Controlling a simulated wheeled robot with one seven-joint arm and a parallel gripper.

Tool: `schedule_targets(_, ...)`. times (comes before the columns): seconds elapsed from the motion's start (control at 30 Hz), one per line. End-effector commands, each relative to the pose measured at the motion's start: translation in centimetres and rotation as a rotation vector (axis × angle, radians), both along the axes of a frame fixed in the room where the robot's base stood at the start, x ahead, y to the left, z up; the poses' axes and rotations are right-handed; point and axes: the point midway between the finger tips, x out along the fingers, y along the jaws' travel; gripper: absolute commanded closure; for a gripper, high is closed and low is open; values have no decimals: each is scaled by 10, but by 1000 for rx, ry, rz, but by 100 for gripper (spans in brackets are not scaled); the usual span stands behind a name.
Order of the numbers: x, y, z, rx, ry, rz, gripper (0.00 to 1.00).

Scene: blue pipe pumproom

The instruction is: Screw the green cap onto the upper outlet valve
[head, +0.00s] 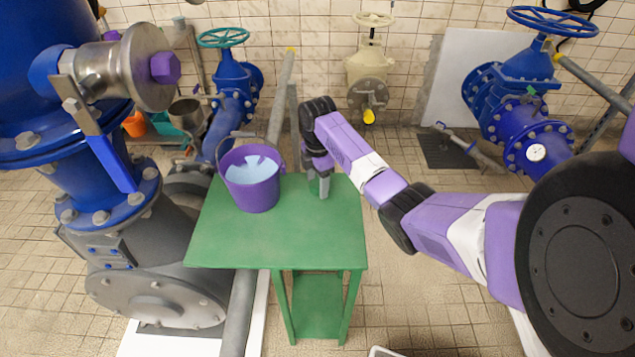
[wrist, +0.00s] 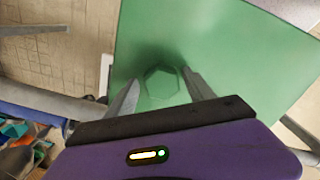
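A green hexagonal cap (wrist: 162,83) lies on the green table top in the wrist view. It is almost the same colour as the table. My gripper (wrist: 160,76) points down with one finger on each side of the cap, and narrow gaps seem to show beside it. I cannot tell if this is the upper outlet valve.
The green table (head: 270,240) also holds a purple bucket (head: 250,178) left of my gripper, with pale blue contents. Big blue pipework (head: 90,180) stands close at the table's left. A blue valve (head: 515,90) is at the right back.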

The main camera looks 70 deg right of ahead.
Motion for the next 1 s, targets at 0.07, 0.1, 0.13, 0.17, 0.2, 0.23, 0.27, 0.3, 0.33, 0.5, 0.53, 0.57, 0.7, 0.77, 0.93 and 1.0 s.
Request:
schedule_targets(0.07,-5,5,-15,11,14,0,56)
schedule_targets(0.1,-5,5,-16,10,13,0,64)
schedule_targets(0.13,-5,5,-16,10,13,0,70)
schedule_targets(0.17,-5,5,-16,10,14,0,76)
schedule_targets(0.2,-5,5,-16,10,14,0,84)
schedule_targets(0.23,-5,5,-16,10,14,0,89)
schedule_targets(0.27,-5,5,-16,10,14,0,95)
schedule_targets(0.3,-5,5,-16,10,14,0,99)
schedule_targets(0.33,-5,6,-16,10,15,0,99)
schedule_targets(0.5,-4,6,-15,11,14,1,100)
schedule_targets(0.53,-4,7,-14,12,14,1,100)
schedule_targets(0.57,-4,7,-12,11,13,1,100)
schedule_targets(0.7,-3,7,0,11,13,1,100)
schedule_targets(0.77,-3,7,7,12,12,1,100)
schedule_targets(0.93,-3,5,26,9,10,0,100)
schedule_targets(1.0,-3,5,33,9,10,0,100)
